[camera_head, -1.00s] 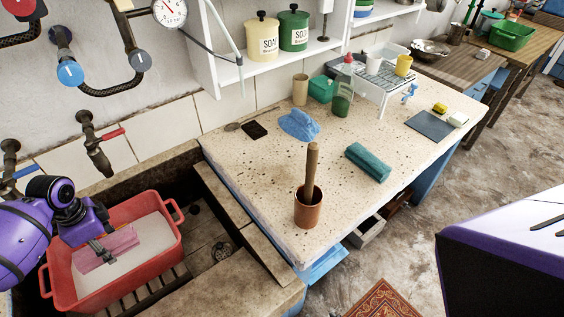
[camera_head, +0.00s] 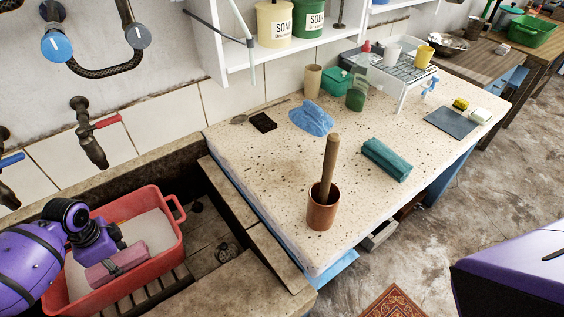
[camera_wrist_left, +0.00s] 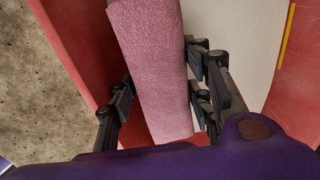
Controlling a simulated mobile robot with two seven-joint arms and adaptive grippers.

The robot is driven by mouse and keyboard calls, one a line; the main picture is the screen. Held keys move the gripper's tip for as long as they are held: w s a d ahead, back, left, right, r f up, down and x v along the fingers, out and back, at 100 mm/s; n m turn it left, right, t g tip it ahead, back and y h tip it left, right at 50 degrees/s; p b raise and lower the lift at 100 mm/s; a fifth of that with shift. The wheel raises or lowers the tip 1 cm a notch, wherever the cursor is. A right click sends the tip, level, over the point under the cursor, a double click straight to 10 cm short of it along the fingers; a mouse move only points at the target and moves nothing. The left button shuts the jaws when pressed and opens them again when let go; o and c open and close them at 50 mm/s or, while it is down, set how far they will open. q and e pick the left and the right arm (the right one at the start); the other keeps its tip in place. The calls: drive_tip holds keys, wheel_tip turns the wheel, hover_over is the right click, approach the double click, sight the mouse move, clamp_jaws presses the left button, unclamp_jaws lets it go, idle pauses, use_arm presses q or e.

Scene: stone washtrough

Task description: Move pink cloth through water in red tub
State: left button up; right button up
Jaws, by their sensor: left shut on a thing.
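The red tub (camera_head: 172,240) stands in the stone trough at the lower left of the head view, with pale, whitish water (camera_head: 147,229) in it. My left gripper (camera_head: 118,264) is over the tub, shut on the pink cloth (camera_head: 130,256). The cloth looks like a thick folded or rolled bundle and seems to be above the water, close to the tub's near wall. In the left wrist view the cloth (camera_wrist_left: 150,55) runs between the dark fingers (camera_wrist_left: 160,98), with pale water to its right. My right gripper is not in view.
Taps (camera_head: 92,140) stick out from the wall above the trough. The speckled counter (camera_head: 265,190) to the right holds a copper cup (camera_head: 322,213) with a wooden handle in it, a blue cloth (camera_head: 312,118) and a teal rolled cloth (camera_head: 387,158). A ledge separates trough and counter.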

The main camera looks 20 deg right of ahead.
use_arm(q)
wheel_tip(320, 180, down, 3)
drive_tip(key=shift+f+b, duration=0.1)
drive_tip(key=shift+b, duration=0.7)
drive_tip(key=shift+f+b, duration=0.35)
drive_tip(key=shift+f, duration=0.85)
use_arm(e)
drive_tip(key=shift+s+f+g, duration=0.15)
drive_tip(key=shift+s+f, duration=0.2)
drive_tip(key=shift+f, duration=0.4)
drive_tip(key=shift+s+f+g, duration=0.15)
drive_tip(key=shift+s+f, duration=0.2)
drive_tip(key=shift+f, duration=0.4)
use_arm(q)
drive_tip(key=shift+s+a, duration=0.2)
drive_tip(key=shift+a, duration=0.55)
drive_tip(key=shift+s+a, duration=0.15)
drive_tip(key=shift+a, duration=0.55)
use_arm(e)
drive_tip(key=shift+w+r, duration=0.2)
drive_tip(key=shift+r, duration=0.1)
